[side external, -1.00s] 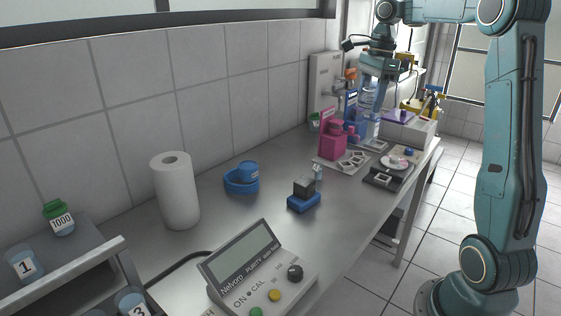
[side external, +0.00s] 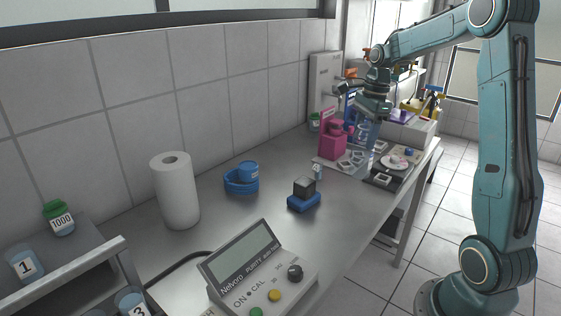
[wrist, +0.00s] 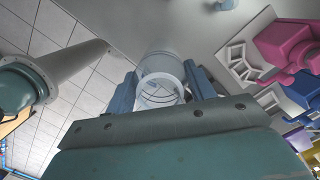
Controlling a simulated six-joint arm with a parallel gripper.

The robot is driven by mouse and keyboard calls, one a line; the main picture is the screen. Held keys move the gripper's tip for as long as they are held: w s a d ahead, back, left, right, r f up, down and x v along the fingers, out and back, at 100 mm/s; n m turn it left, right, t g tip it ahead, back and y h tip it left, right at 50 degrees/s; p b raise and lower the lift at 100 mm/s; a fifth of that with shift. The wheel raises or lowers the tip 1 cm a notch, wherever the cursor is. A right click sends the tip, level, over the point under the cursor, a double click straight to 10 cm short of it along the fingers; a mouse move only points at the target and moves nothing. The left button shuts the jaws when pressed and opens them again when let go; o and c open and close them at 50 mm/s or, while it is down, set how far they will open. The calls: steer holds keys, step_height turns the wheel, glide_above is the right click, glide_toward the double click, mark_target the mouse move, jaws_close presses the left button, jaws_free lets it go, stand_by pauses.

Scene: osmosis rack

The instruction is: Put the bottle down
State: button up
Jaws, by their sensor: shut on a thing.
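The clear bottle (wrist: 160,75) shows in the wrist view between the two blue fingers of my gripper (wrist: 163,88), its round open end facing the camera. My gripper is shut on it. In the side external view my gripper (side external: 368,130) is at the far part of the bench (side external: 265,215), just right of the pink holder. The bottle is small and partly hidden by the fingers there. I cannot tell whether its base touches the bench.
The pink holder (side external: 334,138) stands close left of my gripper on a pale plate; it also shows in the wrist view (wrist: 285,45). A dark tray (side external: 384,180) lies to the right. A small dark block on a blue base (side external: 304,194) stands nearer. Bare bench lies between.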

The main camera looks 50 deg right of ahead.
mark_target(360, 166)
step_height(360, 166, down, 6)
steer(key=shift+r, duration=0.15)
steer(key=shift+f, duration=2.25)
steer(key=o, duration=1.2)
steer(key=r, duration=0.8)
steer(key=d+r, duration=0.1)
steer(key=r, duration=0.3)
steer(key=shift+s+d+r, duration=0.1)
steer(key=shift+s, duration=0.3)
